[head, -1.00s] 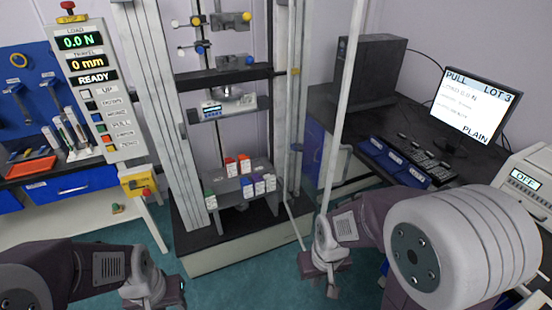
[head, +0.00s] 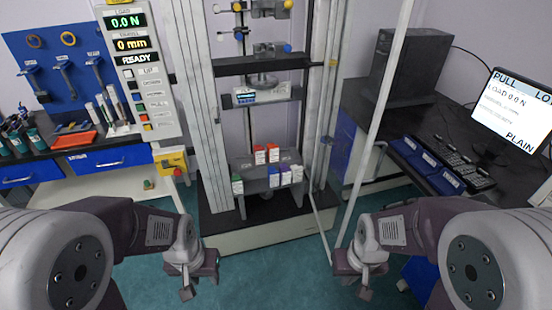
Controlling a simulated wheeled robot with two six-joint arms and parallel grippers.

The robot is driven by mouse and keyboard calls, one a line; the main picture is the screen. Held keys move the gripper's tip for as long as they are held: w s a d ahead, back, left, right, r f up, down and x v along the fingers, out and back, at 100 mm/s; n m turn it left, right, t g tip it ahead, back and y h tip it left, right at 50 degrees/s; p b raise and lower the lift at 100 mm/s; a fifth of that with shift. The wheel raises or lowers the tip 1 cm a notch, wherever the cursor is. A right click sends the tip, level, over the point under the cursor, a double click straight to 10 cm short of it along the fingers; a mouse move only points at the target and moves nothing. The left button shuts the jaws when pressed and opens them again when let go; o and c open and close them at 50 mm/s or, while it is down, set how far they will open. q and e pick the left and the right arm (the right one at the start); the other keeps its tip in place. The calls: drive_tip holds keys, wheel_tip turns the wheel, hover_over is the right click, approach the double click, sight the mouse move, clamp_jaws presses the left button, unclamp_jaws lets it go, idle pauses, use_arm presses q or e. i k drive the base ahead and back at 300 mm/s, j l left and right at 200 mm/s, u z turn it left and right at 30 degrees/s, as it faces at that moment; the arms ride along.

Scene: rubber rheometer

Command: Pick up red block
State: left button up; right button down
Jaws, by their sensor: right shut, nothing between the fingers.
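The rack (head: 250,165) stands on the testing machine's base. My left gripper (head: 187,292) hangs low in front of the machine, left of and well apart from the rack; its finger opening does not show clearly. My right gripper (head: 366,292) is shut and empty, low at the right, also well apart from the rack.
Machine columns (head: 202,120) flank the rack. A slanted pale post (head: 378,125) rises behind my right gripper. A control panel (head: 138,70) stands left.

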sight(259, 158)
drive_tip(key=i+u, duration=0.45)
drive_tip(key=i, duration=1.15)
